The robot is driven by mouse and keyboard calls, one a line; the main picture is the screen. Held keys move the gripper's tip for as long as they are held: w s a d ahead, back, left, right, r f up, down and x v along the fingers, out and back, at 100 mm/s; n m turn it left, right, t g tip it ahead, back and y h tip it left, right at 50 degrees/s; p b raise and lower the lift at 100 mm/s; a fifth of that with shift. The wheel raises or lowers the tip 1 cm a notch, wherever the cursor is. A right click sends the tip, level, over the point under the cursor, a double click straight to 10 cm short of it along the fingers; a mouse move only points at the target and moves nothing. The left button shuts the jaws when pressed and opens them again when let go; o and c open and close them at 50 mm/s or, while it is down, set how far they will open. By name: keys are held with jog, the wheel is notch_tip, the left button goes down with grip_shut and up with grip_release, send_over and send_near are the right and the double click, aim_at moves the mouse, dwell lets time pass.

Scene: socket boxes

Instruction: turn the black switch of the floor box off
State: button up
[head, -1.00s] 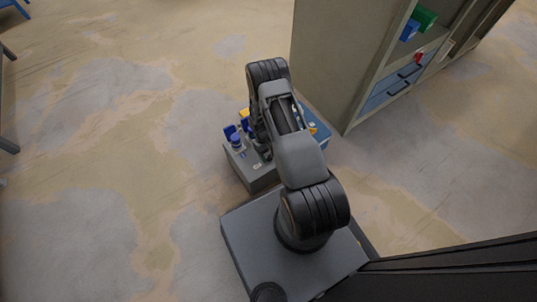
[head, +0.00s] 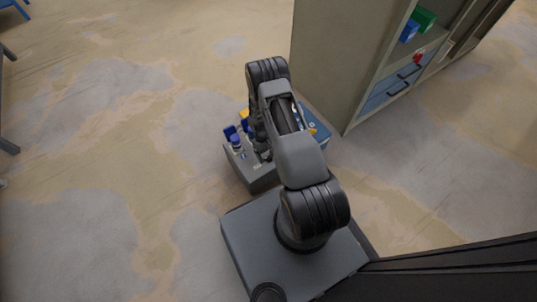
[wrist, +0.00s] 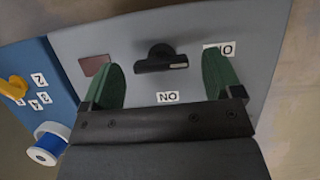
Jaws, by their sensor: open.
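The grey floor box (head: 262,182) stands on the floor just beyond my base in the head view, partly hidden by my arm. In the wrist view its grey face (wrist: 200,22) fills the middle. The black switch (wrist: 160,60) has a round hub and a bar lying crosswise in the picture, with a pale mark at its right end. My gripper (wrist: 162,66) is open, with a green finger on each side of the switch and visible gaps between. Whether the fingertips reach the switch's depth is unclear. A white label (wrist: 167,97) reads "NO" in the picture, possibly an inverted "ON".
A blue box (wrist: 22,62) with a yellow lever (wrist: 14,88) adjoins at left. A blue knob (wrist: 45,146) with a white ring is at lower left. A cabinet (head: 345,60) stands close behind the boxes.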

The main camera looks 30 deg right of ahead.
jog(key=p+v, duration=0.4)
jog(key=v, duration=0.9)
jog(key=shift+s, duration=0.1)
jog(key=a+r+t+p, duration=0.2)
jog(key=r+p, duration=0.6)
jog(key=r, duration=1.2)
jog(key=a+r+t+p, duration=0.2)
jog(key=r+p, duration=0.6)
jog(key=r, duration=1.1)
jog(key=s+a+r+t+p, duration=0.1)
jog(key=s+r+p, duration=0.4)
jog(key=r, duration=0.5)
jog(key=s+a+r+m+t+p, duration=0.1)
jog(key=s+r+p, duration=0.4)
jog(key=r, duration=0.4)
jog(key=s+a+r+t+p, duration=0.2)
jog(key=s+r+p, duration=0.4)
jog(key=r, duration=0.4)
jog(key=shift+r+y, duration=0.3)
jog(key=shift+r, duration=0.1)
